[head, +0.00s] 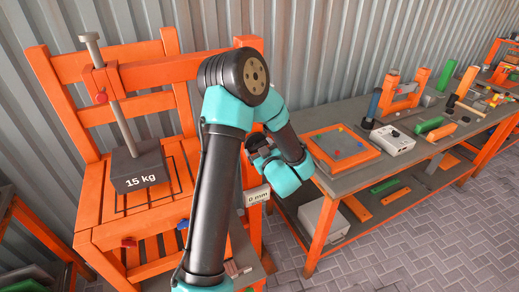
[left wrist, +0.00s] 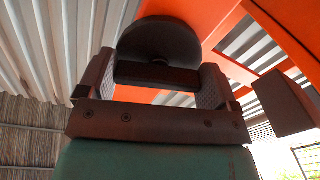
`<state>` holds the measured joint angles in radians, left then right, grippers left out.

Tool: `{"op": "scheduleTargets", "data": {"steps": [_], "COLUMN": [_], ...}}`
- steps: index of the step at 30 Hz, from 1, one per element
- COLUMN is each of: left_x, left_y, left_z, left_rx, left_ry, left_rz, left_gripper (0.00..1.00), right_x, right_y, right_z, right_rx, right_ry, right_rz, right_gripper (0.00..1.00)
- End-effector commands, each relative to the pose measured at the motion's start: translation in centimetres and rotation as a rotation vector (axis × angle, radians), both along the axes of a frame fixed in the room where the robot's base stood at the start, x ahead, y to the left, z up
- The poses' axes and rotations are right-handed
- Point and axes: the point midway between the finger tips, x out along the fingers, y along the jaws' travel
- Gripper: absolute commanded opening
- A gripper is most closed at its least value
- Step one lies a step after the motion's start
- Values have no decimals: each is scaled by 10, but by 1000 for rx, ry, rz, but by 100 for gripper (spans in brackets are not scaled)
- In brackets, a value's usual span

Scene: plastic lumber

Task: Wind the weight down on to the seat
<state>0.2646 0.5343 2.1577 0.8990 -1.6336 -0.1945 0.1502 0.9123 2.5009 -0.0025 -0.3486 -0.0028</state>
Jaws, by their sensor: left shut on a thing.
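A dark weight block (head: 139,168) marked "15 kg" hangs on a grey rod (head: 122,120) over the orange slatted seat (head: 163,218). I cannot tell whether its underside touches the slats. My left gripper (head: 259,146) is at the right side of the orange frame. In the left wrist view, its fingers (left wrist: 157,84) are shut on a dark crank handle (left wrist: 155,76), with a dark round disc (left wrist: 160,40) just beyond it. My arm hides part of the frame and the seat's right side. My right gripper is not in view.
A white plate (head: 257,196) reading "0 mm" is below my left gripper. A workbench (head: 330,177) to the right carries an orange-framed board (head: 341,147), a white box (head: 392,140) and several tools. In the left wrist view, a dark block (left wrist: 283,103) is at the right.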

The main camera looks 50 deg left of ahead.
Motion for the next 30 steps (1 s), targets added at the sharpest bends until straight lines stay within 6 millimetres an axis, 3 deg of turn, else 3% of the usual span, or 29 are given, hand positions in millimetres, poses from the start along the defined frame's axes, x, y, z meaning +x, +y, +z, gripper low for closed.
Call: {"op": "scheduleTargets", "data": {"steps": [30], "left_x": [-5], "left_y": [1], "left_z": [0], "left_rx": [297], "left_ry": [921], "left_rz": [-2], "left_gripper": [61], "right_x": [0], "right_y": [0], "right_z": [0], "right_rx": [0], "right_ry": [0], "right_rz": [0], "right_gripper": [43]}}
